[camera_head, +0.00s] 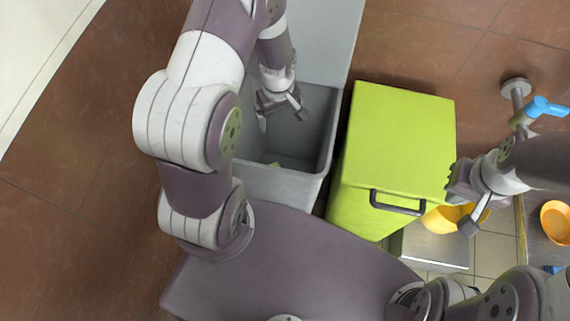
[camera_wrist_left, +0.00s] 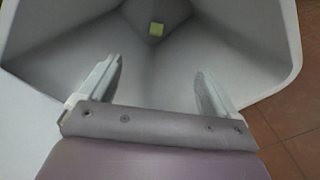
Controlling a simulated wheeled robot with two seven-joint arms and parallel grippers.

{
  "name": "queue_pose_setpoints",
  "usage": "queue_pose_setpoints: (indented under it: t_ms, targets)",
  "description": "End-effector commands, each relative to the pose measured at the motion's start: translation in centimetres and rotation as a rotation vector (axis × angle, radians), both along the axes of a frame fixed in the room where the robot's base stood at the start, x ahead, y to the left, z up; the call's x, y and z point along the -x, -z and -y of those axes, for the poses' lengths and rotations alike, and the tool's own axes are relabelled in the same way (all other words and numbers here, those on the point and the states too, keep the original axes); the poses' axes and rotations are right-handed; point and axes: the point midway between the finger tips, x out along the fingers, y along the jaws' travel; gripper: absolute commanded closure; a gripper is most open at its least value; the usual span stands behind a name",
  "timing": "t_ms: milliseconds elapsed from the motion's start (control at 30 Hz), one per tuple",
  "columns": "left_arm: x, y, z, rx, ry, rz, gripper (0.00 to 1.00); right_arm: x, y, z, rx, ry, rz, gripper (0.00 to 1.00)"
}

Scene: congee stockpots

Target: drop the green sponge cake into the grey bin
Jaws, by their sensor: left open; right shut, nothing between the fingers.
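The grey bin (camera_head: 288,187) stands open at the upper middle of the head view. The green sponge cake (camera_wrist_left: 156,30) lies at the bottom of the bin, small and pale green in the left wrist view. In the head view only a little of the cake (camera_head: 275,164) shows inside the bin. My left gripper (camera_head: 282,114) is over the bin's opening, open and empty, apart from the cake. The bin's inner walls (camera_wrist_left: 245,40) spread around its fingers in the wrist view. My right gripper (camera_head: 472,227) is at the right, shut and empty, near a yellow bowl.
A bright green box (camera_head: 400,135) with a dark handle stands right of the bin. The yellow bowl (camera_head: 440,219) is beyond it, above a metal surface (camera_head: 432,245). A blue-handled tap (camera_head: 540,108) and an orange bowl (camera_head: 556,220) are at the far right. Brown tiled floor lies at left.

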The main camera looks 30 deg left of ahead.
Motion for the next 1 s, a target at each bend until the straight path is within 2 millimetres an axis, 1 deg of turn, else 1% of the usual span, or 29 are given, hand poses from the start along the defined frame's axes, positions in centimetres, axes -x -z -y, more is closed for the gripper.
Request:
queue_pose_setpoints:
  t_ms: [67,300,400,500,633,1000]
  targets:
    - [-0.1,-1.6,0.0,0.0,0.0,0.003,0.08,0.0,-0.7,0.0,0.0,0.0,0.0,1.0]
    - [-0.1,-8.2,0.0,-0.001,0.0,0.006,0.08,0.0,-3.0,0.0,0.0,0.0,0.0,1.0]
    - [-0.1,-10.4,0.0,-0.001,0.0,0.004,0.08,0.0,-3.5,0.0,0.0,0.0,0.0,1.0]
    - [-0.1,-11.7,0.0,0.0,0.0,0.003,0.08,0.0,-3.8,0.0,0.0,0.0,0.0,1.0]
    - [-0.1,-12.4,0.0,0.0,0.0,0.001,0.08,0.0,-3.9,0.0,0.0,0.0,0.0,1.0]
    - [0.0,-12.4,0.0,0.0,0.0,0.001,0.08,0.0,-3.8,0.0,0.0,0.0,0.0,1.0]
